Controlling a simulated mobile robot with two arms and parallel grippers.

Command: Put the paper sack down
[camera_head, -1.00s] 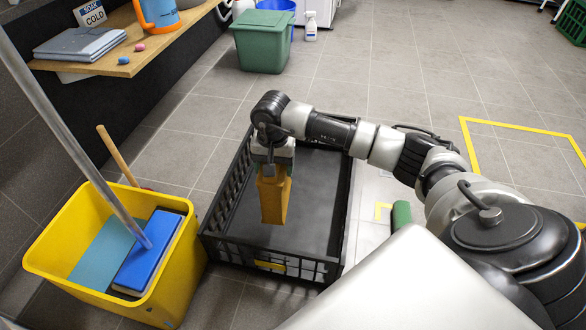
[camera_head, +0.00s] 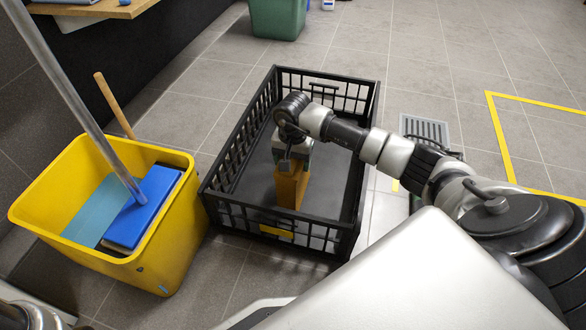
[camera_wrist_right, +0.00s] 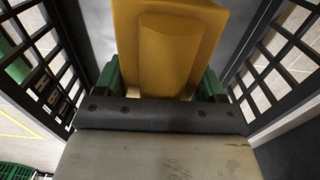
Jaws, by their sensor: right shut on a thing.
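The paper sack (camera_head: 288,190) is a yellow-brown upright block shape. It is inside the black slatted crate (camera_head: 338,185) on the floor. My right gripper (camera_head: 292,167) is shut on the sack's upper part, reaching down into the crate from the right. In the right wrist view, the sack (camera_wrist_right: 170,35) sits between the green fingers of the gripper (camera_wrist_right: 160,82), with the crate's slatted walls on both sides. I cannot tell whether the sack's bottom touches the crate floor. My left gripper is not in view.
A yellow mop bucket (camera_head: 175,240) with a blue pad and long handles stands close left of the crate. A green bin (camera_head: 277,18) stands behind. A floor drain grate (camera_head: 428,131) lies right of the crate. The tiled floor beyond is open, with yellow tape (camera_head: 500,140) at right.

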